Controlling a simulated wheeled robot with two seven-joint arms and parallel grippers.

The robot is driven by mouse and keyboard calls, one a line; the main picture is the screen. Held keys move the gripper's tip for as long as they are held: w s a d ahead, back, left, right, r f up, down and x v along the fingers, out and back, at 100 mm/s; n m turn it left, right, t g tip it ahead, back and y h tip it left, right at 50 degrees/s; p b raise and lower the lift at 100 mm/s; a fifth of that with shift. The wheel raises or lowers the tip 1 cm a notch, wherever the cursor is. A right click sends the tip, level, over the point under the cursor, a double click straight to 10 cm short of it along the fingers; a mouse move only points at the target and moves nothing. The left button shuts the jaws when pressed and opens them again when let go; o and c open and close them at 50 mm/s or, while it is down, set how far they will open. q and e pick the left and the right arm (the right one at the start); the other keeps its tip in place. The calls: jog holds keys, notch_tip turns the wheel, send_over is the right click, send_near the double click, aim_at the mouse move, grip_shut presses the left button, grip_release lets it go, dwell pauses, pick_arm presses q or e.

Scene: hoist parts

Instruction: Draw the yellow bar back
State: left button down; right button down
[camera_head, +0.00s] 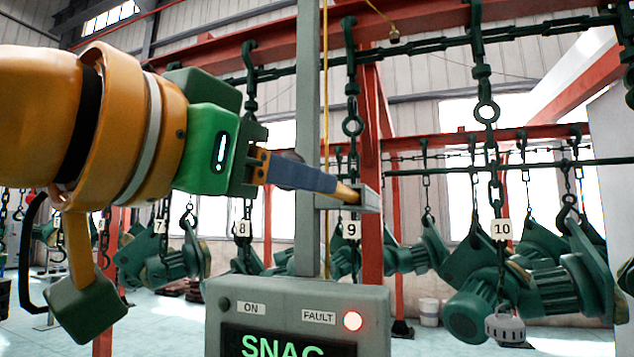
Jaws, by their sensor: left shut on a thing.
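The yellow bar (346,192) has a blue sleeve (305,178) along its middle and slants down to the right. Its far end sits at a grey bracket (369,198) on the upright grey post (308,100); how deep it goes in is hidden. My left gripper (260,166) comes in from the left and is shut on the bar's near end. My right gripper is not in view.
A grey control box (297,298) with ON and FAULT labels stands below the bar; its red fault lamp (353,321) is lit. Dark green hoist parts (470,265) hang on chains behind, at numbered tags. A red column (371,240) stands behind the post.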

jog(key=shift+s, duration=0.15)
pick_arm(q)
jog(key=c, duration=0.9)
grip_release()
jog(key=o, duration=0.4)
jog(key=shift+s, duration=0.2)
jog(key=shift+o, duration=0.2)
jog(key=shift+s+a+r, duration=0.15)
jog(key=shift+s+a, duration=0.15)
jog(key=shift+s, duration=0.35)
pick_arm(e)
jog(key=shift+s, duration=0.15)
